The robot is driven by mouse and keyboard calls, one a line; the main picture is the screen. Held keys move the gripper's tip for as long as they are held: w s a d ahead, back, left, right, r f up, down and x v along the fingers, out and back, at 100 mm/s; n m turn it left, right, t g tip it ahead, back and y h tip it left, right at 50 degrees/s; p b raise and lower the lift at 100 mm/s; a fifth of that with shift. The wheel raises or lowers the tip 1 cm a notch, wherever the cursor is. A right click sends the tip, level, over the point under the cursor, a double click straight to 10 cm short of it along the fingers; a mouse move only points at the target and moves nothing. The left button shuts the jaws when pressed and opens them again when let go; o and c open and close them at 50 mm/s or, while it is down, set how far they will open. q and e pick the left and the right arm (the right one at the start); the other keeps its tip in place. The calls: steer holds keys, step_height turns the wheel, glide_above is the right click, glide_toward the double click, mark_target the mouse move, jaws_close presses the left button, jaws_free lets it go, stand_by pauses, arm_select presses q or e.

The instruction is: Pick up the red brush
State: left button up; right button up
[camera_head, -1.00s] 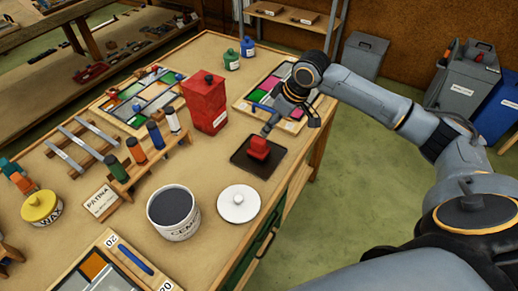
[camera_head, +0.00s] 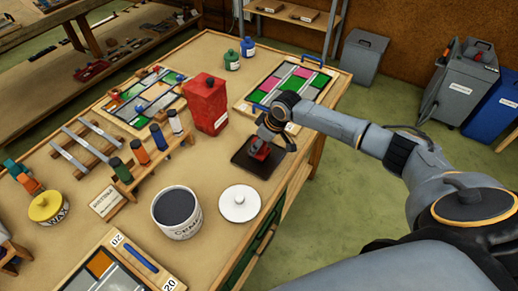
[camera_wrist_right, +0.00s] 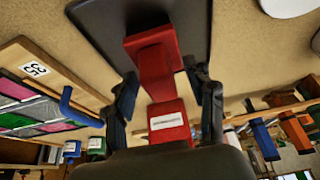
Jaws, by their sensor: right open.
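The red brush (camera_head: 260,151) stands on a dark square tray (camera_head: 242,160) near the front right of the workbench. My right gripper (camera_head: 271,138) is right over it and partly hides it in the head view. In the right wrist view the red brush (camera_wrist_right: 152,58) shows between the two fingers of the open right gripper (camera_wrist_right: 165,100), with the tray (camera_wrist_right: 95,25) behind it. I cannot tell whether the fingers touch the brush. My left gripper is not in view.
A red canister (camera_head: 206,103) stands behind the tray. A white lid (camera_head: 239,204) and a cement pot (camera_head: 176,213) stand in front left. A coloured glass panel (camera_head: 290,85) lies to the back right.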

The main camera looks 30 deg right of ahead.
steer(key=shift+c, duration=0.2)
jaws_close()
steer(key=shift+r, duration=0.1)
steer(key=shift+r+b, duration=0.4)
steer(key=shift+r, duration=0.1)
steer(key=s+a+r+b, duration=0.2)
steer(key=s+r+b, duration=0.2)
steer(key=s+r, duration=0.8)
steer(key=shift+s, duration=0.95)
steer(key=shift+a, duration=0.1)
